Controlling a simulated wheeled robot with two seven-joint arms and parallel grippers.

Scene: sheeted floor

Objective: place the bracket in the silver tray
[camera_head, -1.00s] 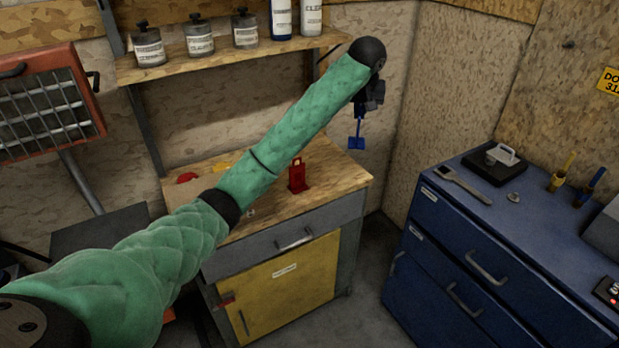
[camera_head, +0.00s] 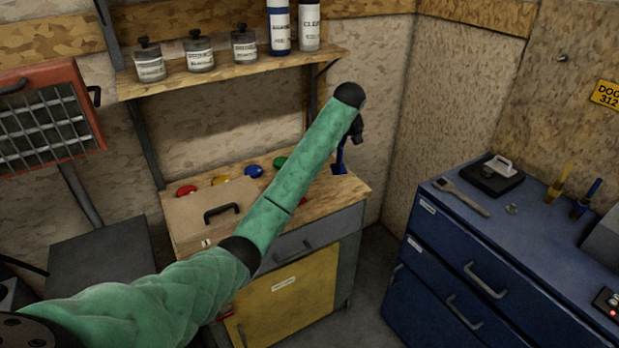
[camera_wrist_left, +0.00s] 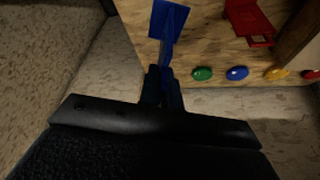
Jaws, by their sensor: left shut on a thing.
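A blue part with a flat plate at its end, which I take for the bracket (camera_head: 340,158), hangs from my left gripper (camera_head: 352,136). My left gripper is shut on its upper end. In the head view its plate is by the right end of the wooden bench top; I cannot tell whether they touch. In the left wrist view, the bracket (camera_wrist_left: 168,20) extends from between the fingers (camera_wrist_left: 163,86), plate end away from them. I do not see a silver tray in either view. My right gripper is not in view.
The wooden bench (camera_head: 350,190) bears a tan box with a black handle (camera_head: 212,208) and several coloured discs. A red part (camera_wrist_left: 249,22) shows in the left wrist view. A shelf (camera_head: 235,70) with jars and bottles hangs above. A blue drawer cabinet (camera_head: 450,215) stands right.

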